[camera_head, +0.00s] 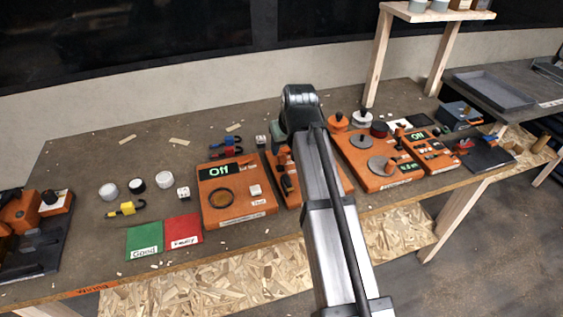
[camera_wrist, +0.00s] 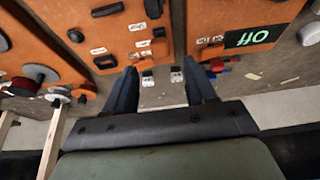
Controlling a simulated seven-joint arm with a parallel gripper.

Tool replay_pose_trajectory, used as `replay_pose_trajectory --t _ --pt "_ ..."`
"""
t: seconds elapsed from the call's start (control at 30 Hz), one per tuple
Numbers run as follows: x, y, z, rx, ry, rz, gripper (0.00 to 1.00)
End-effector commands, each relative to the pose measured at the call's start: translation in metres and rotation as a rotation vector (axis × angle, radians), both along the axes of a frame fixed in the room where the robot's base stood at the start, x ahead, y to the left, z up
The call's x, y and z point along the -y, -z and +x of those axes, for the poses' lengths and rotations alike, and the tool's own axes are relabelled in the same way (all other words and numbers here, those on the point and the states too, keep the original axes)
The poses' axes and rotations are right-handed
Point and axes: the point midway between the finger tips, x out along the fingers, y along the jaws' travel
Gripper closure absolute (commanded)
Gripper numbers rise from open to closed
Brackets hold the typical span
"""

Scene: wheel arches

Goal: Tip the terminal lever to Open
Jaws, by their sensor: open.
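An orange panel (camera_head: 273,172) in the middle of the bench carries small black fittings, and my arm hides much of it in the head view. In the wrist view this panel (camera_wrist: 120,50) shows black slots, a black knob (camera_wrist: 153,8) and small pale labels too blurred to read. I cannot tell for sure which fitting is the terminal lever, or its position. My gripper (camera_wrist: 162,85) is open, with its two dark fingers apart over the panel's edge. Nothing is held between them. The fingertips are hidden in the head view.
Left of the panel is an orange tester (camera_head: 236,192) with a lit display. Green (camera_head: 145,239) and red (camera_head: 182,229) mats lie at the front. Another orange panel (camera_head: 372,172) with discs stands to the right. Small white blocks (camera_wrist: 176,75) show beyond the fingers. Clear bench lies back left.

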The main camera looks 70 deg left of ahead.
Motion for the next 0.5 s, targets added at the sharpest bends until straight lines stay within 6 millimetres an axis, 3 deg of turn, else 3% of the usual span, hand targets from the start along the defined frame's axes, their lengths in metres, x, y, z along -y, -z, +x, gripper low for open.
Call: replay_pose_trajectory --t 0.5 --pt "-0.033 0.078 0.0 0.0 0.0 -0.001 0.45"
